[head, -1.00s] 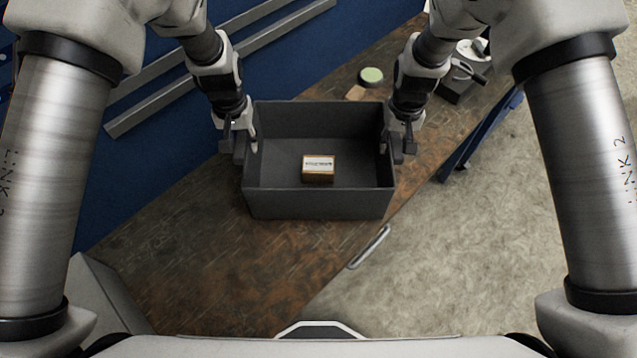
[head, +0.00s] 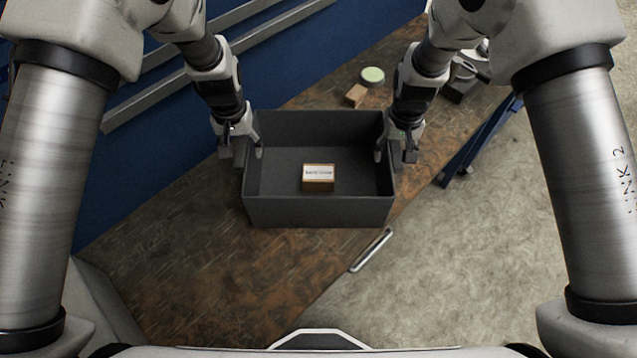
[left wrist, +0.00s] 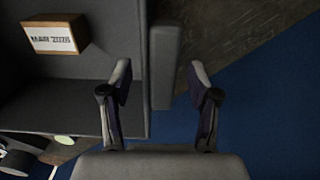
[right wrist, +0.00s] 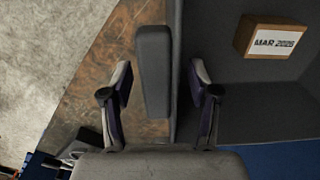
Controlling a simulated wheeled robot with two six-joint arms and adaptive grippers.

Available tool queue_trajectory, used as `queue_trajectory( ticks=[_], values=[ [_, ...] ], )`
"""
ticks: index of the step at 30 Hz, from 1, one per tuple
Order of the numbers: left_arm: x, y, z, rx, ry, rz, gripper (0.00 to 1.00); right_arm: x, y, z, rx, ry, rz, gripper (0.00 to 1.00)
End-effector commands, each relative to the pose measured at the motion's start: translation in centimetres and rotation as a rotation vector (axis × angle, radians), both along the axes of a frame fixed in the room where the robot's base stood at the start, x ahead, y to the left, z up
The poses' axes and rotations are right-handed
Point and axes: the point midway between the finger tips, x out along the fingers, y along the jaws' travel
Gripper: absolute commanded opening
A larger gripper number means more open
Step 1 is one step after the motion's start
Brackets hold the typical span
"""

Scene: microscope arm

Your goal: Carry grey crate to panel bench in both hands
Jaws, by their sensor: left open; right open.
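The grey crate (head: 318,212) sits on the brown worn bench top (head: 210,270), with a small labelled box (head: 319,177) inside it. My left gripper (head: 241,150) is at the crate's left side, open, one finger inside and one outside the wall. In the left wrist view the crate's side wall and handle ledge (left wrist: 164,65) lie between the spread fingers (left wrist: 160,85). My right gripper (head: 394,151) is at the right side, open, and straddles that wall the same way. The right wrist view shows the ledge (right wrist: 153,70) between its fingers (right wrist: 160,85). The fingers appear apart from the wall.
Behind the crate are a small wooden block (head: 356,95), a round green-topped item (head: 372,75) and a dark device (head: 462,78). A blue panel with grey rails (head: 215,80) stands at the left. A metal handle (head: 371,250) is at the bench's front edge.

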Motion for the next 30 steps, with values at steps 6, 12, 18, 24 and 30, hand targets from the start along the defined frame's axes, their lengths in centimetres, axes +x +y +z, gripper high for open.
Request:
queue_trajectory(
  ticks=[6, 12, 18, 24, 30],
  values=[
    [0.1, 0.0, 5.1, 0.0, -0.007, 0.0, 0.61, 0.0, 0.0, 0.0, 0.0, 0.0, 0.0, 0.61],
    [0.1, 0.0, 9.6, 0.0, -0.004, 0.0, 0.61, 0.0, 0.0, 0.0, 0.0, 0.0, 0.0, 0.61],
    [0.0, 0.0, 11.1, 0.0, 0.0, 0.0, 0.61, 0.0, 0.0, 0.5, 0.0, -0.002, 0.0, 0.61],
    [0.0, 0.0, 11.1, 0.0, 0.0, 0.0, 0.61, 0.1, 0.0, 4.3, 0.0, -0.005, 0.0, 0.61],
    [0.0, 0.0, 11.1, 0.0, 0.0, 0.0, 0.61, 0.0, 0.0, 9.4, 0.0, -0.005, 0.0, 0.61]
  ],
)
